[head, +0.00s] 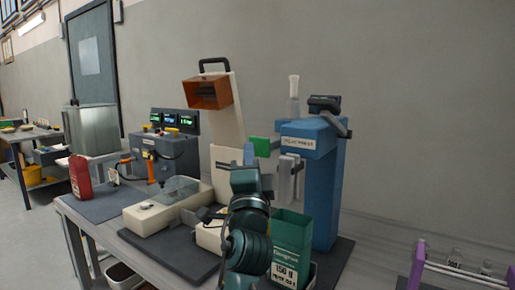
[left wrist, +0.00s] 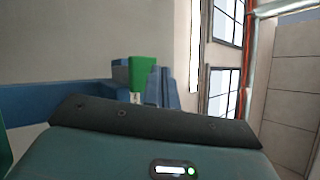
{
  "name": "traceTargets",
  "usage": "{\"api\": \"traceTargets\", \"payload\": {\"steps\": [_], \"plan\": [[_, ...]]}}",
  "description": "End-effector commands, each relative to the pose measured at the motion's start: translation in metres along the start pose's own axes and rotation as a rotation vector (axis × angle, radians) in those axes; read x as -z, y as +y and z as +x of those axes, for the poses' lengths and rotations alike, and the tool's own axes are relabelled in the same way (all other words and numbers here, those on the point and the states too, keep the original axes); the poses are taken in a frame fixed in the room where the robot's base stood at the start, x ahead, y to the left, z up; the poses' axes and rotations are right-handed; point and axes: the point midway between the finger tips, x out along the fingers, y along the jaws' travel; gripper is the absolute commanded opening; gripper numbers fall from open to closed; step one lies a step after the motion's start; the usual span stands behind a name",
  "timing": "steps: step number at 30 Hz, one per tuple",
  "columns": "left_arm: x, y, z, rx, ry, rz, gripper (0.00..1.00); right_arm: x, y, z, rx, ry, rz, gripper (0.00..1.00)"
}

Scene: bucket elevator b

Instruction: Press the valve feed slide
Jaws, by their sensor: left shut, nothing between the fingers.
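The blue packing machine (head: 325,180) stands at the right end of the bench, with a label too small to read surely. A green block (head: 260,147) sticks out at the left of its top; it may be the valve feed slide. It also shows in the left wrist view (left wrist: 143,70). My left gripper (head: 250,152) is shut and empty, pointing up just left of the green block in the head view. My right gripper is not in view.
A cream elevator column with an orange hopper (head: 207,93) stands behind my left arm. A green container (head: 290,245) stands before the blue machine. A grey bracket (head: 290,178) hangs on the machine's front. A cream unit with a clear cover (head: 180,188) is at left.

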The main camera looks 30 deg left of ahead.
Motion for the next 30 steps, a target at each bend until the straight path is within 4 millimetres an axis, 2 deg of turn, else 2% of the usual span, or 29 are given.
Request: {"api": "traceTargets", "payload": {"steps": [30], "plan": [[-0.0001,0.0001,-0.0002,0.000,0.000,0.000,0.00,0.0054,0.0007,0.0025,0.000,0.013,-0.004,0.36]]}}
